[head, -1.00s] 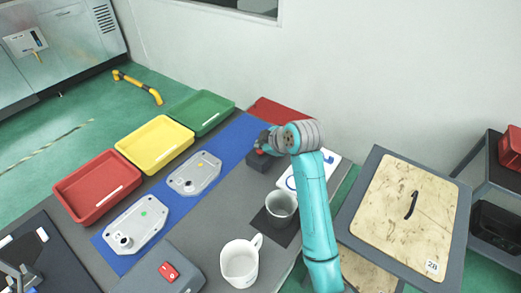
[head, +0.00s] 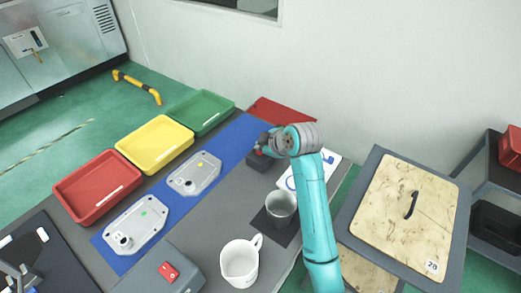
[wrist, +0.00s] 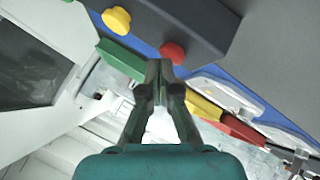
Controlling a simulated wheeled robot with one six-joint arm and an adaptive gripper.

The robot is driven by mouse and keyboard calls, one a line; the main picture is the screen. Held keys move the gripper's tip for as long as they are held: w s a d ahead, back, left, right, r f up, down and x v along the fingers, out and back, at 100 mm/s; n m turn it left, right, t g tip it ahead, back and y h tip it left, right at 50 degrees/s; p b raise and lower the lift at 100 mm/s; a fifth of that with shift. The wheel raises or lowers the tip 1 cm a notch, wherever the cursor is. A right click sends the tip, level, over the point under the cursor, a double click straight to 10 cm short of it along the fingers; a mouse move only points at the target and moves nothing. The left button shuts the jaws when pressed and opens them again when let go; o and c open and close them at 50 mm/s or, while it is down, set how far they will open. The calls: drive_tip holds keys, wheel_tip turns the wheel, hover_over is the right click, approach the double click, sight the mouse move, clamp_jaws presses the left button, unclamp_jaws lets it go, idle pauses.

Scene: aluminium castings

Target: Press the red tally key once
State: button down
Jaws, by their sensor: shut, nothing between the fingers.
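The red tally key (wrist: 172,52) is a round red knob on a dark grey box (wrist: 190,20), beside a yellow knob (wrist: 117,20). In the head view the box (head: 262,163) stands at the back of the bench and the red key (head: 259,152) shows just under my gripper (head: 263,144). In the wrist view my gripper (wrist: 160,70) is shut and empty, its fingertips close beside the red key. I cannot tell whether they touch it. The yellow knob is hidden in the head view.
Green (head: 201,112), yellow (head: 155,144) and red (head: 98,187) trays line the left side. Two castings (head: 194,174) lie on the blue mat (head: 232,140). A grey cup (head: 281,207) and white mug (head: 240,262) stand near my arm. A box with a red switch (head: 168,271) is in front.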

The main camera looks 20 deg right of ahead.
drive_tip(key=shift+f, duration=0.15)
idle(0.4)
drive_tip(key=shift+r, duration=0.95)
drive_tip(key=shift+r, duration=2.55)
drive_tip(key=shift+s, duration=0.1)
